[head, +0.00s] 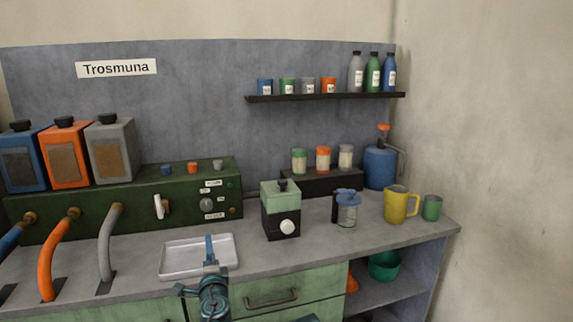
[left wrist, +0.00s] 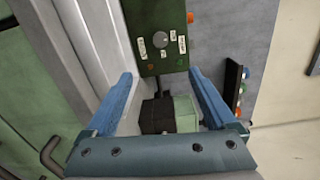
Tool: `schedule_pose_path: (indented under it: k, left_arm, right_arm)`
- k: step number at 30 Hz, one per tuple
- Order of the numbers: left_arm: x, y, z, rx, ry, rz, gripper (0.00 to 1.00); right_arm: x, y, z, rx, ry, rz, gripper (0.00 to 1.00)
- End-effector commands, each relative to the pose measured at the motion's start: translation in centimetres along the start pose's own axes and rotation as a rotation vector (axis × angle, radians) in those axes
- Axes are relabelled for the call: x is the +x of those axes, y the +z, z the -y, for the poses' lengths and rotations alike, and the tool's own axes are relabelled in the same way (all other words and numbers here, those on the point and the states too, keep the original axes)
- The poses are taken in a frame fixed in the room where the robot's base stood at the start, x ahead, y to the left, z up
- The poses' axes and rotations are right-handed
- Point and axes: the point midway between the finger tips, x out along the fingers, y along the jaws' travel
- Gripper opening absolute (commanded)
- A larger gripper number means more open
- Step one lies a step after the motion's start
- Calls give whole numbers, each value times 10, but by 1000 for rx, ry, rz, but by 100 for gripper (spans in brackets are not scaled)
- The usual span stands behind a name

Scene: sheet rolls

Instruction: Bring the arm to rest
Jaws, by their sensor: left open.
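My left gripper (head: 209,240) is over the front part of the counter in the head view, with a blue finger reaching over the metal tray (head: 168,273). In the left wrist view my left gripper (left wrist: 161,73) shows two blue fingers spread wide apart with nothing held between them. Beyond the fingers, that view shows the dark green control box (left wrist: 146,17) and the small black and green machine (left wrist: 186,110). These look farther off than the fingertips. My right gripper does not show in either view.
The grey counter (head: 330,245) holds hoses at left, a green and black machine (head: 281,222), a glass jar (head: 347,211), a yellow mug (head: 396,205) and a green cup (head: 432,207). A dark shelf (head: 325,97) with jars and bottles hangs on the back panel. Drawers are below.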

Motion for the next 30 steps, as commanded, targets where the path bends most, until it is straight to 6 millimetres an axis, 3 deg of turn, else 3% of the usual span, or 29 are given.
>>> schedule_pose_path:
  k: [11, 17, 20, 23, 30]
  left_arm:
    - [-12, 13, 8, -194, 107, 125, 90]
    - [-33, 18, 3, -369, 251, 247, 90]
    - [-52, 16, -4, -472, 369, 328, 90]
    - [-87, 6, -13, -586, 548, 429, 90]
    - [-212, -43, -28, -730, 1096, 651, 90]
  right_arm:
    - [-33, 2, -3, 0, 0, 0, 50]
    - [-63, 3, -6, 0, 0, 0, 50]
    - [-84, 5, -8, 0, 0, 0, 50]
    - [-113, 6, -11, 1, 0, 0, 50]
    - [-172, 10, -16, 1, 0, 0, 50]
